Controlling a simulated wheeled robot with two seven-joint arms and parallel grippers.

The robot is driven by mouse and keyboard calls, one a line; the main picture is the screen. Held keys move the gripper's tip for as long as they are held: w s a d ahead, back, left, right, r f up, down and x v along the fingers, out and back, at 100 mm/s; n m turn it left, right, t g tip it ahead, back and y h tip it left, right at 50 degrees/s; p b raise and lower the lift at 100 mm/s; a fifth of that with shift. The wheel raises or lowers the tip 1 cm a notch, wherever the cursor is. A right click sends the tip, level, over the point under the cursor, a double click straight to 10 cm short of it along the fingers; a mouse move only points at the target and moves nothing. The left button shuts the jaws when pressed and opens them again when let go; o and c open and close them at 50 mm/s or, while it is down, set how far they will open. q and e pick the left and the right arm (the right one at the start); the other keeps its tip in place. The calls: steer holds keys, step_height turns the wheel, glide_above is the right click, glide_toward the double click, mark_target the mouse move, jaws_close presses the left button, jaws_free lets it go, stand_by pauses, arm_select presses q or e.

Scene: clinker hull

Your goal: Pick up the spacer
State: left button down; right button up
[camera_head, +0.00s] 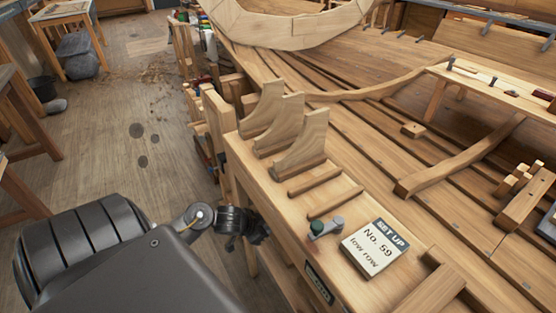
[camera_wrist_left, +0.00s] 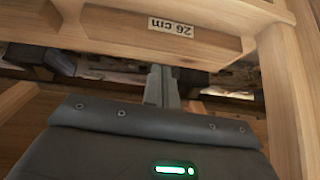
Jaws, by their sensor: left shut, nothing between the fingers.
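I cannot tell for sure which piece is the spacer. Two thin wooden strips (camera_head: 335,201) lie on the bench top (camera_head: 262,200), in front of three curved wooden brackets (camera_head: 300,145). My left gripper (camera_head: 258,232) is low at the bench's left side, partly hidden by my arm. In the left wrist view its fingers (camera_wrist_left: 162,84) are shut and empty, close under a wooden piece labelled "26 cm" (camera_wrist_left: 205,38). My right gripper is not in view.
A card reading "SET UP No. 59 low row" (camera_head: 375,247) lies at the bench's front. The planked hull (camera_head: 385,125) fills the area behind and right. A wooden post (camera_wrist_left: 283,100) stands right of the fingers. Floor (camera_head: 110,150) is open to the left.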

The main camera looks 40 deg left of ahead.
arm_select(q)
steer(key=shift+h, duration=0.3)
steer(key=w+f, duration=0.2)
steer(key=w+f+b, duration=0.1)
steer(key=w, duration=0.1)
steer(key=w+f+b, duration=0.1)
steer(key=w+f, duration=0.1)
steer(key=shift+w+a+f, duration=0.3)
steer(key=shift+w+a, duration=0.05)
steer(key=shift+w+f, duration=0.25)
steer(key=shift+f, duration=0.05)
steer(key=shift+d, duration=0.1)
